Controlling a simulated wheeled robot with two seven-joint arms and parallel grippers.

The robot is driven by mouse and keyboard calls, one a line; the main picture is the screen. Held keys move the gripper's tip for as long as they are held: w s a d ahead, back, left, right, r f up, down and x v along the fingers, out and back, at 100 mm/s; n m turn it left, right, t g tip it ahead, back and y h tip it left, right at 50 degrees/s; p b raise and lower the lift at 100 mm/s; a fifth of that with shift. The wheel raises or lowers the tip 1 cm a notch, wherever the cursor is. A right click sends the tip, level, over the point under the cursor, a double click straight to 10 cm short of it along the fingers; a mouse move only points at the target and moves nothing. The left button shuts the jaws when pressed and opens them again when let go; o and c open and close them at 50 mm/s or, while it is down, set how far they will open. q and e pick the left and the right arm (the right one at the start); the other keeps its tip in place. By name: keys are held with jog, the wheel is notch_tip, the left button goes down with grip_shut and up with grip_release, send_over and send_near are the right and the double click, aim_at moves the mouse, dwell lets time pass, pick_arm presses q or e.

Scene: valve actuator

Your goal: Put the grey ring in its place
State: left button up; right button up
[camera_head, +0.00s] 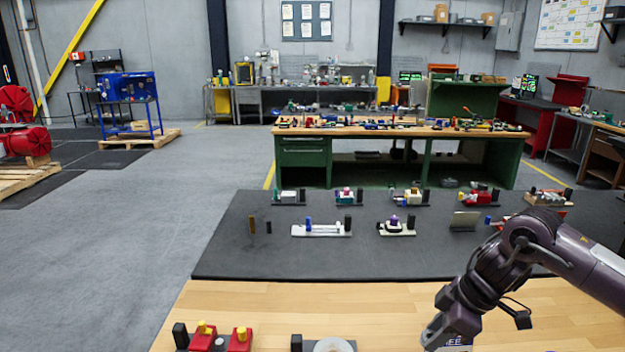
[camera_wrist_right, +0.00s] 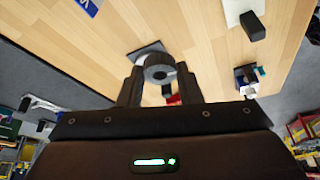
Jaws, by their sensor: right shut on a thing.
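The grey ring (camera_wrist_right: 158,68) is held between the two dark fingers of my right gripper (camera_wrist_right: 160,80) in the right wrist view. A light surface shows through its hole. A dark flat plate (camera_wrist_right: 143,49) lies beyond the ring; I cannot tell whether they touch. In the head view my right gripper (camera_head: 440,333) reaches down over the front right of the wooden table, and the ring is not visible there. A pale round piece (camera_head: 334,345) shows at the bottom edge, beside a black block (camera_head: 296,342). My left gripper is not in view.
Red and yellow parts with a black block (camera_head: 180,335) stand at the front left of the wooden table (camera_head: 260,310). A dark mat (camera_head: 300,258) behind bears several small fixtures. The wood between is clear. A pale piece with a black block (camera_wrist_right: 253,25) shows in the wrist view.

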jog(key=s+a+f+m+t+h+b, duration=0.2)
jog(key=s+a+m, duration=0.4)
jog(key=m, duration=0.6)
jog(key=shift+a+f+m+t+h+b, duration=0.35)
jog(key=shift+f+h+b, duration=0.4)
jog(key=shift+h, duration=0.25)
jog(key=shift+d, duration=0.1)
